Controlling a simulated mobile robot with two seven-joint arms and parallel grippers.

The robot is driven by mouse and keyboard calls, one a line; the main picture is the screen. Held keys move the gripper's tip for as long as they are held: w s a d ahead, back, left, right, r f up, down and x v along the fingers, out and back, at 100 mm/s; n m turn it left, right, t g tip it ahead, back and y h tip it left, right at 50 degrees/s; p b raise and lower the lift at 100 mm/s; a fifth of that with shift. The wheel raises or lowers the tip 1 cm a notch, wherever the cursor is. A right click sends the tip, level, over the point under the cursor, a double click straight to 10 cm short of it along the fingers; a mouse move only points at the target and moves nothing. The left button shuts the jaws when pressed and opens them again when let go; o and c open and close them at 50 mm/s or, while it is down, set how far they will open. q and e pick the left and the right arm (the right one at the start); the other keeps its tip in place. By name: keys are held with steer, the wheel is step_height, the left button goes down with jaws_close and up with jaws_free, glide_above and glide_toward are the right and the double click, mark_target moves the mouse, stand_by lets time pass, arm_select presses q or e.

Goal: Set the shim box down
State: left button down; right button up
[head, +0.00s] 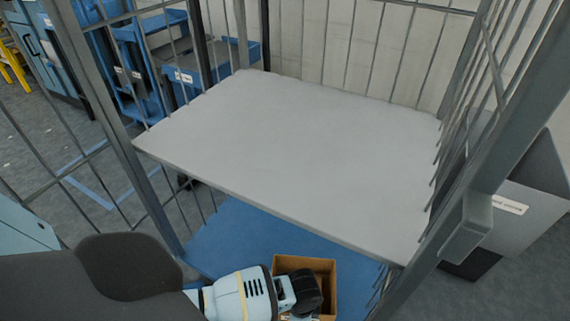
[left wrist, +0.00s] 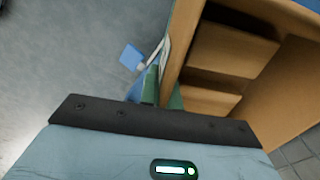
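The shim box is an open brown cardboard box (head: 324,270) at the bottom of the head view, overlapping the blue lower deck of the cage trolley; I cannot tell whether it touches the deck. In the left wrist view the box (left wrist: 183,42) fills the upper right, with brown block-like contents inside. My left gripper (left wrist: 163,92) has one green finger on each side of the box's near wall, shut on it. In the head view my left wrist covers part of the box. My right gripper is in neither view.
The cage trolley has a bare grey upper shelf (head: 290,150) above the blue deck (head: 235,240), with mesh sides and a grey post (head: 480,190) at the right. A blue cart (head: 180,75) stands behind left. A grey bin (head: 530,200) stands at the right.

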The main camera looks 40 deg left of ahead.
arm_select(q)
steer(key=w+a+b, duration=0.1)
steer(key=a, duration=0.3)
steer(key=w+a+f+b, duration=0.1)
steer(key=a, duration=0.3)
steer(key=w+a+b, duration=0.1)
steer(key=w+a, duration=0.1)
steer(key=a, duration=0.2)
steer(key=shift+f+b, duration=0.15)
steer(key=shift+b, duration=0.15)
steer(key=shift+w+a, duration=0.2)
steer(key=shift+a, duration=0.35)
steer(key=shift+w+a+b, duration=0.15)
steer(key=shift+a+b, duration=0.15)
steer(key=shift+a, duration=0.15)
steer(key=shift+a+f, duration=0.2)
steer(key=shift+f, duration=0.1)
step_height(320, 180, down, 3)
steer(key=shift+b, duration=1.25)
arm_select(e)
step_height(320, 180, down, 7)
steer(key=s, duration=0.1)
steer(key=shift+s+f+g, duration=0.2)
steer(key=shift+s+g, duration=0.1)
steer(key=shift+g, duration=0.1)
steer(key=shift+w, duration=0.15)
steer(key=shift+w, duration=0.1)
